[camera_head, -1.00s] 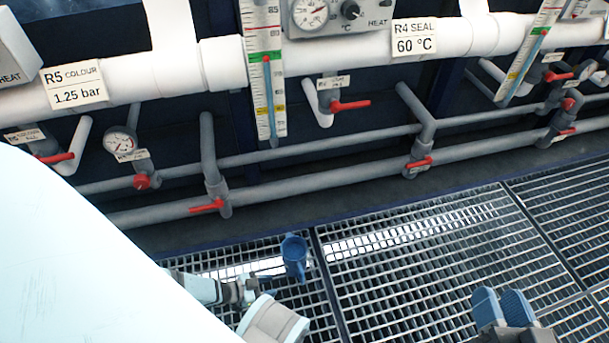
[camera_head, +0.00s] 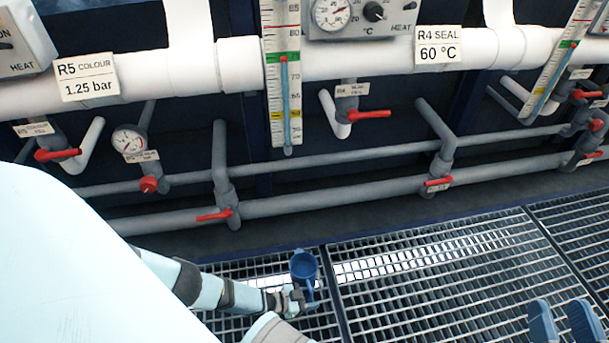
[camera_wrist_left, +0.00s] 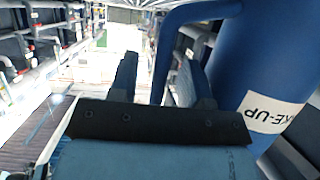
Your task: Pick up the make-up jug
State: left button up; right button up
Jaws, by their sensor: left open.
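The make-up jug (camera_head: 303,265) is blue and stands upright on the floor grating in the head view. In the left wrist view the jug (camera_wrist_left: 262,60) fills the right side, with a white label ending in "KE-UP". Its handle (camera_wrist_left: 165,45) shows between the two fingers of my left gripper (camera_wrist_left: 157,80). That gripper is open, with the handle between its fingers; I cannot tell if it touches. In the head view my left gripper (camera_head: 293,300) is low beside the jug, partly hidden. My right gripper (camera_head: 564,322) is at the bottom right, empty, its fingers apart.
Grey pipes (camera_head: 330,195) with red-handled valves (camera_head: 215,215) run along the wall behind the jug. The grating (camera_head: 430,290) right of the jug is clear.

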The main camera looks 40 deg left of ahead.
pick_arm(q)
jog(key=shift+w+d+f, duration=0.1)
jog(key=shift+w, duration=0.05)
jog(key=shift+c, duration=0.2)
jog(key=c, duration=0.7)
grip_shut()
pick_arm(e)
jog(key=shift+d+r, duration=0.1)
jog(key=shift+r, duration=0.2)
jog(key=shift+w, duration=0.1)
pick_arm(q)
jog(key=shift+r, duration=0.2)
